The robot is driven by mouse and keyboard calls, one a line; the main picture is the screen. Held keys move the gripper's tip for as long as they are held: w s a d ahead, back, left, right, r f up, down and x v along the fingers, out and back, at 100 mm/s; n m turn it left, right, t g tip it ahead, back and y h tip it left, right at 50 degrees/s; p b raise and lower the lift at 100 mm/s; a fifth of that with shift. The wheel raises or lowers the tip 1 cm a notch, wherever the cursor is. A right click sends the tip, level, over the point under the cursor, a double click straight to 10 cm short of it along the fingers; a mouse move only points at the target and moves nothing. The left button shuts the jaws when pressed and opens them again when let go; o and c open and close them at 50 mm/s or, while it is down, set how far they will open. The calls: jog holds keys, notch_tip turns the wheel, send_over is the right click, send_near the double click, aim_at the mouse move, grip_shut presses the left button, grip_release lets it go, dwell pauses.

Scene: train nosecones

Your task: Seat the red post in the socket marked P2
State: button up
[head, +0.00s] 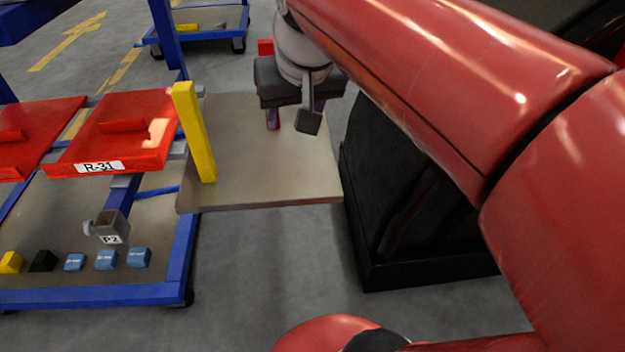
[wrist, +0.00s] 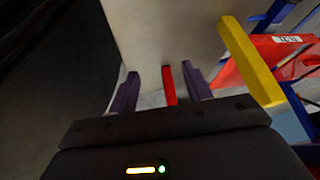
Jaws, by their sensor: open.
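My gripper (head: 295,112) is open over the far part of a beige board (head: 265,190), its two purple fingers apart. In the wrist view, the red post (wrist: 169,84) shows between the fingers (wrist: 165,88), nearer the right one, with a gap on each side.
A yellow post (head: 195,132) stands at the board's left edge, left of my gripper. Red trays, one labelled R-31 (head: 120,135), sit above the cart's blue frame (head: 90,296). Several small blocks (head: 75,262) lie near the socket. A black bin (head: 400,215) stands right of the board.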

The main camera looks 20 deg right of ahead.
jog(key=shift+o, duration=0.4)
jog(key=s+a+f+n, duration=0.1)
jog(key=s+f, duration=0.9)
jog(key=f, duration=0.2)
jog(key=shift+s+f, duration=0.15)
jog(key=shift+f, duration=0.2)
jog(key=m+h+p, duration=0.2)
jog(key=m+p, duration=0.1)
jog(key=p, duration=0.1)
send_near(265, 41)
jog(key=shift+t, duration=0.3)
jog(key=x, duration=0.4)
jog(key=shift+s+a+f, duration=0.15)
jog(key=shift+a+f, duration=0.1)
jog(key=shift+f, duration=0.35)
jog(key=shift+w+d, duration=0.1)
jog(key=shift+w, duration=0.15)
jog(key=x, duration=0.7)
jog(key=shift+d+f, duration=0.3)
grip_shut()
